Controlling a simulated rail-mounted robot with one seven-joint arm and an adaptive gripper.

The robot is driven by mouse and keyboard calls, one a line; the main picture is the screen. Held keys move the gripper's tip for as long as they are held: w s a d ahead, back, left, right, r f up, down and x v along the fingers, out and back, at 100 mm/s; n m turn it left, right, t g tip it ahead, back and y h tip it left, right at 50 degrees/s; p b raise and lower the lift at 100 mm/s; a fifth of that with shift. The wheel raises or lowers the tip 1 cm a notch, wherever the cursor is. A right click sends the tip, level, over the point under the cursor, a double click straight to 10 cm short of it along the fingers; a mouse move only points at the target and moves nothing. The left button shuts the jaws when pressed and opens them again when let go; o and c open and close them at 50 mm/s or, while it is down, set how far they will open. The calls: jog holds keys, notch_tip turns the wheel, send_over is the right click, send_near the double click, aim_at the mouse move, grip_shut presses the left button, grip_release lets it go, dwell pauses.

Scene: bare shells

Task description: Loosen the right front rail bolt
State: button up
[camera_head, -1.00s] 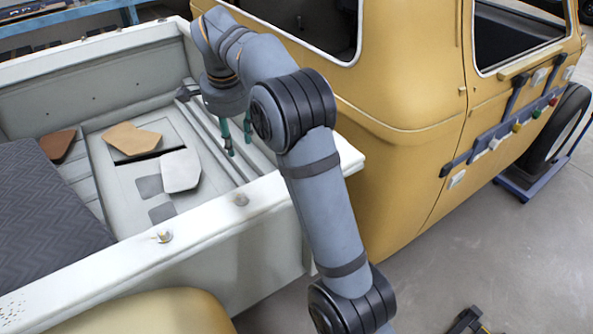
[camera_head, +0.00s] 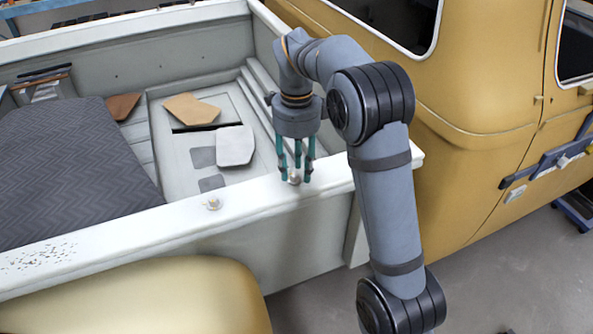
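A pale, rounded bolt (camera_head: 294,179) sits on top of the white near side rail (camera_head: 130,232) of the truck bed, toward the cab end. My gripper (camera_head: 296,180) points down over this bolt. Its teal fingers stand on either side of the bolt, and the bolt's head shows between the tips. The fingers look apart, with small gaps beside the bolt; I cannot tell whether any finger touches it. A second bolt (camera_head: 213,203) sits on the same rail farther left, clear of the gripper.
The yellow cab (camera_head: 475,130) stands right of my arm. In the bed lie a dark patterned mat (camera_head: 70,170), a tan piece (camera_head: 191,108), a brown piece (camera_head: 123,105) and a white piece (camera_head: 235,146). A yellow fender (camera_head: 140,300) bulges below the rail.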

jog(key=shift+f, duration=0.5)
grip_shut()
